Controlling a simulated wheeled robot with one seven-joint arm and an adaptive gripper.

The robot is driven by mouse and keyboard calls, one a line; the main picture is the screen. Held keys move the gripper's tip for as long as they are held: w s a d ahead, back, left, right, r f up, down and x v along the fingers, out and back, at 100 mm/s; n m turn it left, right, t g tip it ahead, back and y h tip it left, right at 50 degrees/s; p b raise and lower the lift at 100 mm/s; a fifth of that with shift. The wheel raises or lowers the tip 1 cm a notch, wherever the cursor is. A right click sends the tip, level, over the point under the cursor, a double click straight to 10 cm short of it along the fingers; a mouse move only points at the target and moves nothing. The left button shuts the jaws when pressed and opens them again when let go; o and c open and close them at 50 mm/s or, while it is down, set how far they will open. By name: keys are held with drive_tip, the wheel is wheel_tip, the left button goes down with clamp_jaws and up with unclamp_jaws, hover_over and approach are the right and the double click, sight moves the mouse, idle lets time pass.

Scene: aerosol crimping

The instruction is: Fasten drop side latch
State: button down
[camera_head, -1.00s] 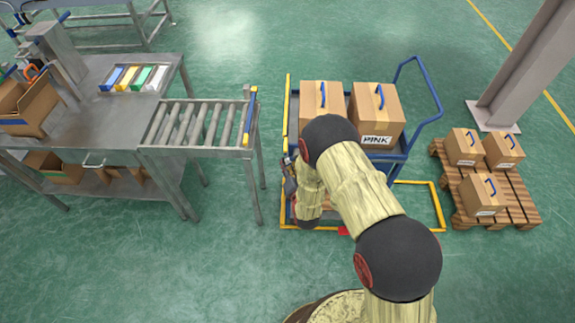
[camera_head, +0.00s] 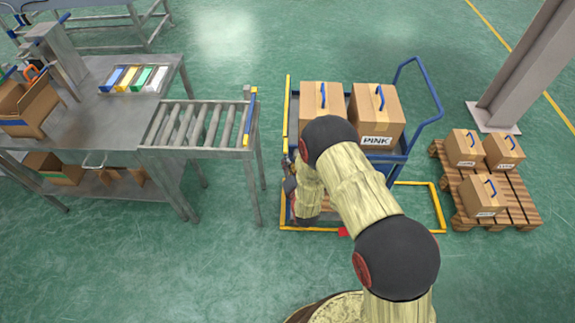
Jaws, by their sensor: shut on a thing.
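A blue cart (camera_head: 408,133) with a blue push handle stands right of the roller table and carries cardboard boxes. A box (camera_head: 321,98) and a box labelled PINK (camera_head: 376,113) with blue handles sit on it. A yellow frame edge (camera_head: 288,100) runs along the cart's left side. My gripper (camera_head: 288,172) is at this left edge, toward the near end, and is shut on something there. The held part is too small and too covered by my arm to make out. The latch itself cannot be told apart in this view.
A roller conveyor (camera_head: 196,126) with a blue and yellow end bar adjoins a steel bench (camera_head: 100,110). A pallet (camera_head: 515,205) with several boxes and a grey column (camera_head: 530,65) stand at the right. Green floor is open between conveyor and cart.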

drive_tip(key=shift+a+m+b, duration=0.1)
drive_tip(key=shift+m+b, duration=0.2)
drive_tip(key=shift+b, duration=0.1)
idle(0.5)
drive_tip(key=shift+a+r+m+t+y+b, duration=0.25)
drive_tip(key=shift+r+m+t+y+b, duration=0.3)
drive_tip(key=shift+m+b, duration=0.8)
drive_tip(key=shift+a+r+m+t+y+b, duration=0.25)
drive_tip(key=shift+r+m+b, duration=0.4)
drive_tip(key=shift+m+b, duration=0.65)
drive_tip(key=shift+a+r+m+t+y+b, duration=0.2)
drive_tip(key=shift+r+m+t+y+b, duration=0.55)
drive_tip(key=shift+b, duration=0.95)
drive_tip(key=shift+f+m+g+h, duration=0.1)
drive_tip(key=shift+m+g+h, duration=0.15)
drive_tip(key=shift+m, duration=0.05)
drive_tip(key=c, duration=1.9)
unclamp_jaws()
drive_tip(key=shift+o, duration=0.4)
